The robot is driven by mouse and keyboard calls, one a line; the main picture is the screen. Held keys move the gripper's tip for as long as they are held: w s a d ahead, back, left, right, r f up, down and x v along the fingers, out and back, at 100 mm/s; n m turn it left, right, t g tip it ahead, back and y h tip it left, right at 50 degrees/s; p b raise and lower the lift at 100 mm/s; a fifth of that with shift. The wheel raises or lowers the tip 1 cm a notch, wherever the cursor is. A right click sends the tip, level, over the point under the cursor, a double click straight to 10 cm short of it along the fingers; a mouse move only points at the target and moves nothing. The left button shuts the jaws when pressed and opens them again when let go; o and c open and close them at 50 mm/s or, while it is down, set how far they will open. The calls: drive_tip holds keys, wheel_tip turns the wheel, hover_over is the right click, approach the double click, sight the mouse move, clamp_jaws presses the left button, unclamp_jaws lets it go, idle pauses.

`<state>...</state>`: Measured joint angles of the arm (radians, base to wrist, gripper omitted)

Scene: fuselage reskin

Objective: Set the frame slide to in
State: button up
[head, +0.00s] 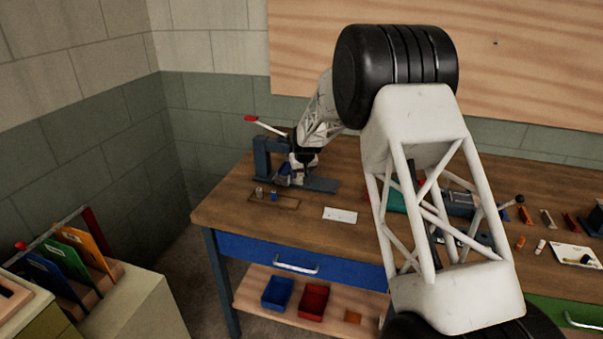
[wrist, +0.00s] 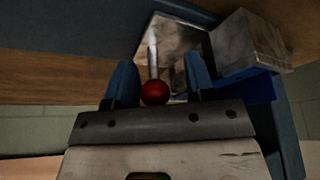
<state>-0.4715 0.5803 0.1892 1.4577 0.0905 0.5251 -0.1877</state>
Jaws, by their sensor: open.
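In the wrist view, a red ball knob (wrist: 155,92) on a pale rod (wrist: 153,52) shows between the two blue fingers of my gripper (wrist: 160,62). The fingers are apart, with gaps on both sides of the knob. I cannot tell if this knob belongs to the frame slide, or which way the slide is set. In the head view, my gripper (head: 283,176) is low at a blue-grey bench press (head: 262,158) on the left of the bench. My wrist hides part of the press, and the knob is not clear there.
A red-tipped lever (head: 265,126) sticks out above the press. A small tray (head: 284,203) with little parts and a white card (head: 340,215) lie in front on the wooden bench (head: 240,208). In the wrist view, a grey metal block (wrist: 252,45) stands close beside the right finger.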

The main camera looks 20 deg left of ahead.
drive_tip(key=shift+r, duration=0.1)
drive_tip(key=v, duration=0.7)
drive_tip(key=shift+r, duration=0.3)
drive_tip(key=shift+s+d, duration=0.1)
drive_tip(key=shift+r, duration=0.1)
drive_tip(key=s+d+r+m, duration=0.1)
drive_tip(key=s+d+r, duration=0.5)
drive_tip(key=s+d, duration=0.3)
drive_tip(key=s+d+r+m+h, duration=0.1)
drive_tip(key=s+d+r, duration=0.6)
drive_tip(key=d, duration=0.4)
drive_tip(key=s+d+r+m, duration=0.1)
drive_tip(key=s+d+r, duration=0.5)
drive_tip(key=s+d, duration=0.35)
drive_tip(key=s+d+f+m, duration=0.1)
drive_tip(key=s+d, duration=0.4)
drive_tip(key=s, duration=0.6)
drive_tip(key=s+d+f+m+h, duration=0.1)
drive_tip(key=s+d, duration=0.5)
drive_tip(key=s, duration=0.6)
drive_tip(key=s+d+f+m+g, duration=0.1)
drive_tip(key=s+d, duration=0.5)
drive_tip(key=s, duration=0.6)
drive_tip(key=shift+s+d+f+m+h, duration=0.25)
drive_tip(key=shift+m+h, duration=0.15)
drive_tip(key=shift+m, duration=0.1)
